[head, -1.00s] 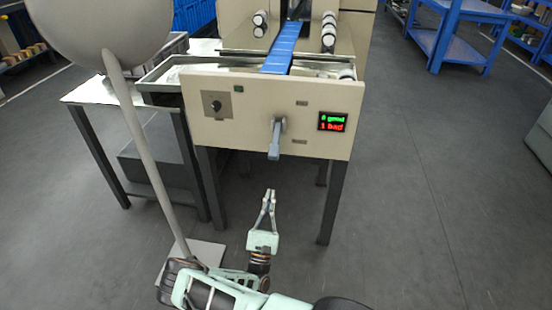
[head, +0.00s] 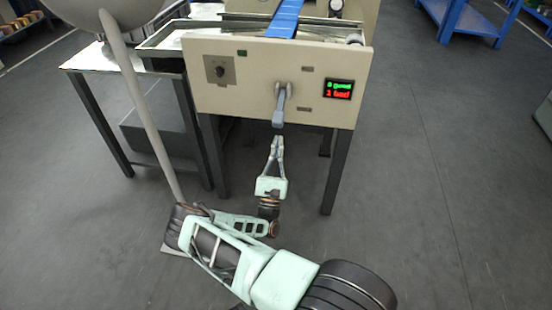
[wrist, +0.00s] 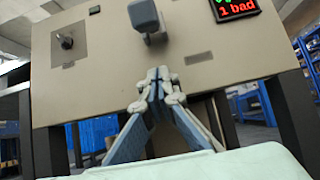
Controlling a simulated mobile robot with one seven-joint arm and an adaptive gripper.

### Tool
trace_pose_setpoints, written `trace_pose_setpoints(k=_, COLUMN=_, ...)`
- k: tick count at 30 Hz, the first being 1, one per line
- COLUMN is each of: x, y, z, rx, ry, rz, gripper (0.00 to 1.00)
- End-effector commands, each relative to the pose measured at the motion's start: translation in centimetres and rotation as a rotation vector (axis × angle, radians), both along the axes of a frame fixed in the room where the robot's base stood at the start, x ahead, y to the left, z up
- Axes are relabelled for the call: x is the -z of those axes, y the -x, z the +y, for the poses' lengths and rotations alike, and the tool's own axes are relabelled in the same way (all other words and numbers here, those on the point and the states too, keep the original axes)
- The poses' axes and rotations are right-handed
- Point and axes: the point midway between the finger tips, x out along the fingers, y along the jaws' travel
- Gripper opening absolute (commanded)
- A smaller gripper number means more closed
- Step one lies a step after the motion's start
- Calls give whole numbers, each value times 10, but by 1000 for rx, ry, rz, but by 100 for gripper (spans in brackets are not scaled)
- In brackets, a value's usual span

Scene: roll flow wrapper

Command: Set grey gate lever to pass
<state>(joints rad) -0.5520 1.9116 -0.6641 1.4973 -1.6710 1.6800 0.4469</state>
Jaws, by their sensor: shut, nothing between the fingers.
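The grey gate lever (head: 280,105) sticks out of the beige front panel (head: 232,98) and points down and outward in the head view. In the wrist view the lever (wrist: 145,17) shows end-on at the top, above my fingertips. Two small labels (head: 307,69) (head: 304,109) sit to the right of the lever, one higher and one lower; their text is too small to read. My gripper (head: 278,139) is shut and empty, just below the lever's end in the head view. Its closed tips (wrist: 158,76) point at the panel.
A display (head: 338,88) with green and red text reads "1 bad" in its lower line. A dark knob (head: 220,71) sits at the panel's left. A blue belt (head: 285,18) runs behind the panel.

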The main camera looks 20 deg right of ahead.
Motion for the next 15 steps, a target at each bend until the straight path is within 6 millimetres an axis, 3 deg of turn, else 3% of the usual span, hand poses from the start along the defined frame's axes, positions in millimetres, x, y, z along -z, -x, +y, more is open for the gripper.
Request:
trace_pose_setpoints(k=3, x=-16, y=-17, z=-13, rx=4, ry=-1, rz=-3, gripper=0)
trace_pose_setpoints(k=15, x=-50, y=-3, z=-2, rx=1, ry=-1, rz=0, gripper=0)
